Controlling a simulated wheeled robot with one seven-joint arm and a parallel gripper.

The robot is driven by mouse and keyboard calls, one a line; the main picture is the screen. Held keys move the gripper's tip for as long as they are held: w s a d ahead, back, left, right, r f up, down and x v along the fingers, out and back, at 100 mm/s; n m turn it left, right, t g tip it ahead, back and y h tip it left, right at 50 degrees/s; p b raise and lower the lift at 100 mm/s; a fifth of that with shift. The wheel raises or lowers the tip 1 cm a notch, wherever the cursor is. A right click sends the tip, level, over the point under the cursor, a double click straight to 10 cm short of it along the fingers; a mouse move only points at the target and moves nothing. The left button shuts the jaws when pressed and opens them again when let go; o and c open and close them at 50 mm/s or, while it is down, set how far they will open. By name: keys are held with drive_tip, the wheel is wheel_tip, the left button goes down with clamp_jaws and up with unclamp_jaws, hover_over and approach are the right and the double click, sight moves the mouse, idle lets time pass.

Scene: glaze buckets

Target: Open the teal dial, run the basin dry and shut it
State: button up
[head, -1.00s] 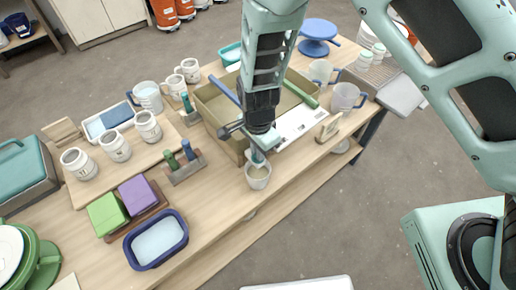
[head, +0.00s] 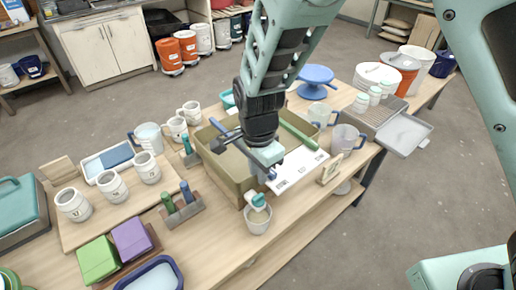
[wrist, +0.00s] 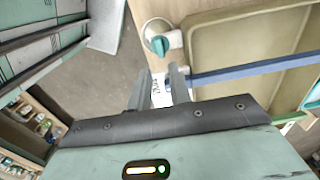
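The tan basin (head: 222,176) stands on the wooden table; its inside also shows in the wrist view (wrist: 240,45). I cannot tell whether liquid lies in it. The teal dial (head: 258,201) is on the basin's front, at a white fitting; it also shows in the wrist view (wrist: 159,45). A small whitish bucket (head: 257,224) stands just below the dial. My gripper (head: 268,174) is above and beside the dial, near the basin's front corner, not touching the dial. In the wrist view its two fingers (wrist: 160,72) are apart with nothing between them.
A blue stick (head: 219,127) and a green stick (head: 298,135) lie across the basin. A white card (head: 299,168) is beside it. A rack with green and blue handles (head: 183,212) stands to the left. Mugs (head: 347,140) stand to the right.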

wheel_tip(320, 180, up, 8)
drive_tip(key=shift+r+b, duration=0.2)
drive_tip(key=shift+b, duration=0.2)
drive_tip(key=shift+f, duration=0.1)
drive_tip(key=s+d+n+b, duration=0.2)
drive_tip(key=s+d+n, duration=0.3)
drive_tip(key=s+n, duration=0.4)
drive_tip(key=s+d+f+n+b, duration=0.1)
drive_tip(key=s+d+n+b, duration=0.2)
drive_tip(key=s+n, duration=0.6)
drive_tip(key=shift+s+d+n+y, duration=0.3)
drive_tip(key=shift+d+n, duration=0.3)
drive_tip(key=shift+d, duration=0.5)
drive_tip(key=shift+w, duration=0.1)
